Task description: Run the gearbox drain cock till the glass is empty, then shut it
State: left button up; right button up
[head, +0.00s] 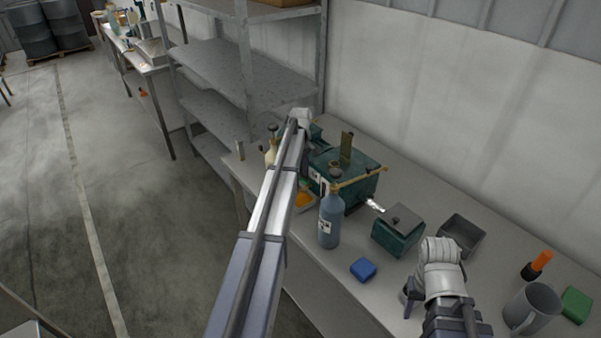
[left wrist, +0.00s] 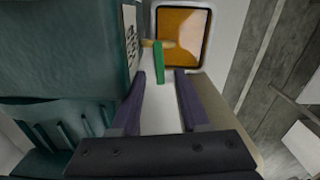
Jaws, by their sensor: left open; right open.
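The dark green gearbox (head: 358,188) stands on the bench; its side fills the left of the left wrist view (left wrist: 65,45). The brass drain cock (left wrist: 150,44) sticks out from it, with a green lever (left wrist: 158,64) across the picture from it. A pale tray (head: 303,198) holding amber liquid lies beyond the cock (left wrist: 204,66). My left gripper (left wrist: 160,76) is open, the lever's end showing between its fingertips; I cannot tell whether they touch. My arm hides that gripper in the head view. My right gripper (head: 411,297) is open and empty over the bench. I cannot make out the glass.
A blue-grey bottle (head: 330,222) stands in front of the gearbox. A blue block (head: 363,269), a green box (head: 397,236), a dark open bin (head: 463,233), a grey mug (head: 533,308) and an orange-handled tool (head: 539,264) crowd the right side. Metal shelving (head: 225,70) stands behind.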

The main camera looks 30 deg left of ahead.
aim_at(300, 178)
pick_arm(q)
notch_tip(300, 178, up, 7)
jog(key=p, duration=0.6)
jog(key=shift+r+p, duration=0.15)
jog(key=shift+p, duration=0.25)
